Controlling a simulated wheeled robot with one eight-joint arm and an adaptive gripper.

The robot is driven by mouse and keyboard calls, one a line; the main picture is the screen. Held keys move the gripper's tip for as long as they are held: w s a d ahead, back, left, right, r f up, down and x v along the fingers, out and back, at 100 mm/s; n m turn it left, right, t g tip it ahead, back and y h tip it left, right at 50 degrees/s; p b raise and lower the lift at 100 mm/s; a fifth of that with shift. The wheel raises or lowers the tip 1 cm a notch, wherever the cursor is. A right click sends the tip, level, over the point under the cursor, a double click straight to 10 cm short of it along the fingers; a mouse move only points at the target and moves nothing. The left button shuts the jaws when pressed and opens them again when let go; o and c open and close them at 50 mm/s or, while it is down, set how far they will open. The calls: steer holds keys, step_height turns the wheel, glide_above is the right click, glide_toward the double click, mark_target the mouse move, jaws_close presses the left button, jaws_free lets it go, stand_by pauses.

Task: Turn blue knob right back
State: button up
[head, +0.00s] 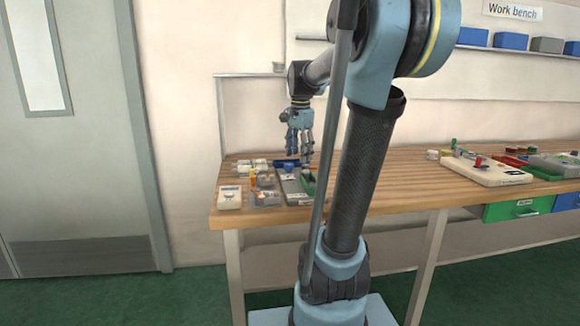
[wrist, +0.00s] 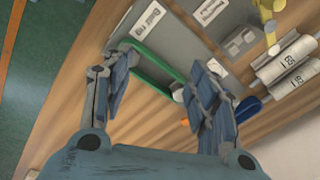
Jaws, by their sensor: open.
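My gripper (head: 299,148) points down above the left part of the workbench in the head view. In the wrist view its two fingers are spread, with a clear gap between them (wrist: 161,82). A small blue part (head: 287,166), which looks like the blue knob, sits on the bench just below the gripper in the head view. In the wrist view a blue piece (wrist: 248,108) shows beside the right finger, partly hidden by it; I cannot tell its turn angle. A green-edged tray (wrist: 150,70) lies below and between the fingers.
A grey labelled panel (wrist: 185,30) and white cylinders (wrist: 283,62) lie near the fingers. A white box (head: 230,198) sits at the bench's left end. A pale board with a red knob (head: 478,161) stands to the right. Bare wood (head: 385,180) lies between.

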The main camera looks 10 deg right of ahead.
steer(key=w+r+m, duration=0.4)
steer(key=w+m, duration=0.1)
steer(key=w, duration=0.6)
steer(key=r+m+g, duration=0.1)
steer(key=r+m, duration=0.1)
steer(key=m, duration=0.3)
glide_above(291, 164)
step_height(291, 164, down, 18)
steer(key=shift+a+r, duration=0.1)
steer(key=shift+r, duration=0.15)
steer(key=c, duration=1.1)
